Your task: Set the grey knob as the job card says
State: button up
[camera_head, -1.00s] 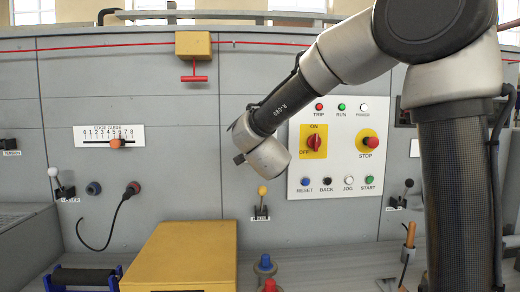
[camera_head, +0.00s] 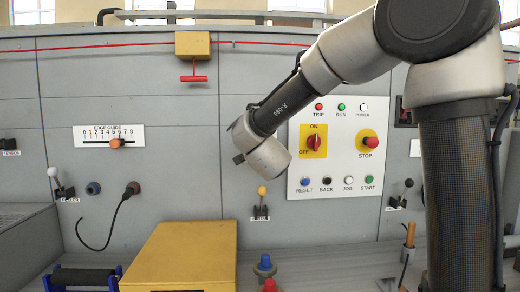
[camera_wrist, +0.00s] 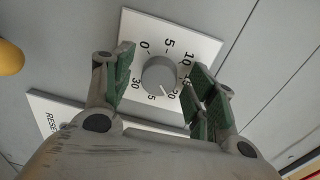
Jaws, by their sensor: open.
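The grey knob (camera_wrist: 159,74) is round and sits on a white dial plate (camera_wrist: 205,47) with numbers from 0 to 30, in the wrist view. A thin white mark at its lower edge points near 20. My gripper (camera_wrist: 161,57) is open, with one green-padded finger on each side of the knob. Gaps show between the pads and the knob, and I cannot tell how far in front of it the fingers are. In the head view my arm's end (camera_head: 262,150) is in front of the grey panel, and the knob is hidden. I see no readable job card.
A white control panel (camera_head: 298,190) with a red rotary switch (camera_head: 314,142) and a red stop button (camera_head: 372,142) is right of my arm's end. A yellow-tipped lever (camera_head: 262,191) is below it. A yellow box (camera_head: 185,258) stands in front, lower left.

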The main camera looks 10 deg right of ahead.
jog(key=s+a, duration=0.1)
jog(key=s, duration=1)
jog(key=shift+s+a+r, duration=0.3)
jog(key=shift+a+r, duration=0.05)
jog(key=shift+a, duration=0.05)
jog(key=s+a+f+n+g+y, duration=0.25)
jog(key=a+f+n+y, duration=0.35)
jog(key=a+n+y, duration=0.3)
jog(key=s+f+n+g, duration=0.5)
jog(key=s+n+g, duration=0.1)
jog(key=n+g, duration=0.15)
jog(key=s+d+f+n+g+h, duration=0.1)
jog(key=s+d+h, duration=0.1)
jog(key=s+d, duration=0.4)
jog(key=s+d+n+g+h, duration=0.1)
jog(key=s+d, duration=0.5)
jog(key=d, duration=0.6)
jog(key=s+d+f+n+h, duration=0.1)
jog(key=s+d+h, duration=0.2)
jog(key=s+d, duration=0.3)
jog(key=d, duration=0.3)
jog(key=shift+s+f+g, duration=0.25)
jog(key=shift+f+g, duration=0.1)
jog(key=shift+g, duration=0.05)
